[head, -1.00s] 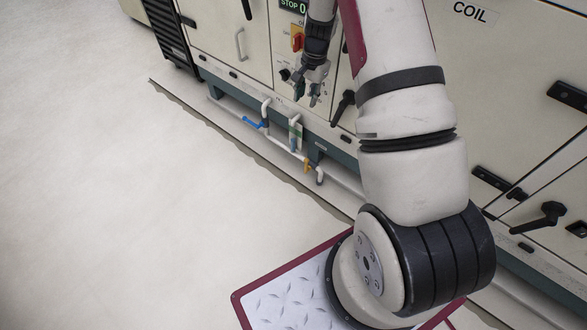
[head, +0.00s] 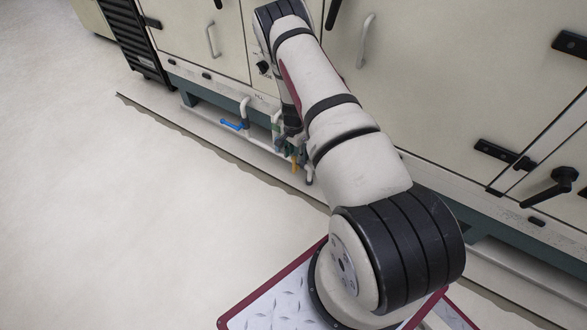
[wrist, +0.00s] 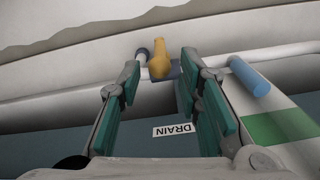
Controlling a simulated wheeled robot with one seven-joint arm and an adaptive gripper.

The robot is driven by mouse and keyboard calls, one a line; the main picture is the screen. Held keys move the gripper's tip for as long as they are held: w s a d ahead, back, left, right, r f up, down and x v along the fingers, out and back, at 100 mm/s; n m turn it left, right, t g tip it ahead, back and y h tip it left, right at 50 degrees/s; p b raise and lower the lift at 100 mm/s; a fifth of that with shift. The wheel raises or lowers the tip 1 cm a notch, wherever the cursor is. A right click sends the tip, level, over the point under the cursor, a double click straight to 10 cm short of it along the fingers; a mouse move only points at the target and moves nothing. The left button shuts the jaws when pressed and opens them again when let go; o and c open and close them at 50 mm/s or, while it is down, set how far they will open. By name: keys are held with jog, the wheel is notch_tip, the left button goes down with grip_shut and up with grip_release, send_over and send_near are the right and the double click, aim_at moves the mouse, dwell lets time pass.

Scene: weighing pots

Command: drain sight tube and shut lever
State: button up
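The orange-yellow lever (head: 294,165) sits low on the white pipe, its handle hanging down in the head view. In the wrist view the lever (wrist: 159,60) stands between and just beyond my fingertips, with no clear contact. My gripper (wrist: 160,72) is open, with both teal-padded fingers apart. In the head view my gripper (head: 290,142) is small and partly merged with the piping. In the head view my arm partly hides this area.
A blue lever (head: 231,125) is on the pipe to the left. Cabinet doors with black handles (head: 505,154) rise behind. The pale floor (head: 110,220) at left is clear.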

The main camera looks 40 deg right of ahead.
aim_at(294, 165)
notch_tip(294, 165, down, 8)
jog(key=b, duration=0.2)
jog(key=shift+r+b, duration=0.2)
jog(key=shift+b, duration=0.2)
grip_shut()
